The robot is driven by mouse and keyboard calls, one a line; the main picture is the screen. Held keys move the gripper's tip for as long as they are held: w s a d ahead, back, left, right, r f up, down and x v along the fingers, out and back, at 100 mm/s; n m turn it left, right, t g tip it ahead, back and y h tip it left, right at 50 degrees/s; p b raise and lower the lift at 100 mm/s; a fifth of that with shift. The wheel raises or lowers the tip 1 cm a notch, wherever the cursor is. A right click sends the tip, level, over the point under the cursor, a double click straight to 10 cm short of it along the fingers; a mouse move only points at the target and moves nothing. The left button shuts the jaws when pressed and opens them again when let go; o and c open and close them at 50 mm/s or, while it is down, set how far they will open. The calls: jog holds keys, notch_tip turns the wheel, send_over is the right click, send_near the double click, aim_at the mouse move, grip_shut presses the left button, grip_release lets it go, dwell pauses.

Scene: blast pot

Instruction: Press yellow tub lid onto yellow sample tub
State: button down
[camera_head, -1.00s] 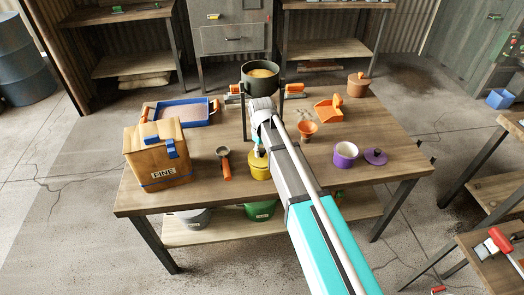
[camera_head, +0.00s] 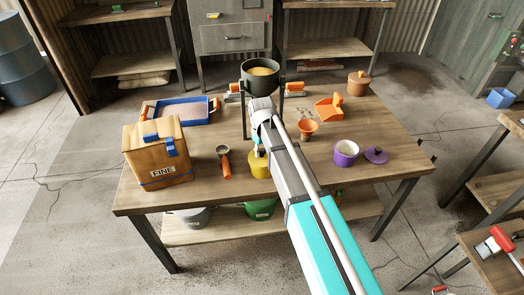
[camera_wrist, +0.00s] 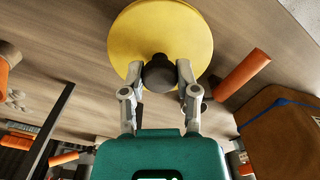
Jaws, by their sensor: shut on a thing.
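The yellow tub lid (camera_wrist: 150,30) fills the top middle of the wrist view, with its dark knob (camera_wrist: 159,74) between my fingertips. My gripper (camera_wrist: 160,82) is shut on that knob. In the head view the yellow sample tub (camera_head: 259,172) stands on the table, directly below my gripper (camera_head: 259,150). My arm covers part of the tub's right side. The lid is at or just over the tub's top; I cannot tell whether it is seated. The lid hides the tub in the wrist view.
A scoop with an orange handle (camera_head: 225,166) lies just left of the tub, beside the FINE bag (camera_head: 157,155). A purple tub (camera_head: 345,154) and purple lid (camera_head: 376,155) stand right. A pot on a stand (camera_head: 260,82), orange funnel (camera_head: 307,130) and blue tray (camera_head: 182,111) are behind.

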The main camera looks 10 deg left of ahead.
jog(key=shift+f, duration=0.3)
jog(key=shift+c, duration=1.4)
grip_release()
jog(key=shift+r, duration=0.2)
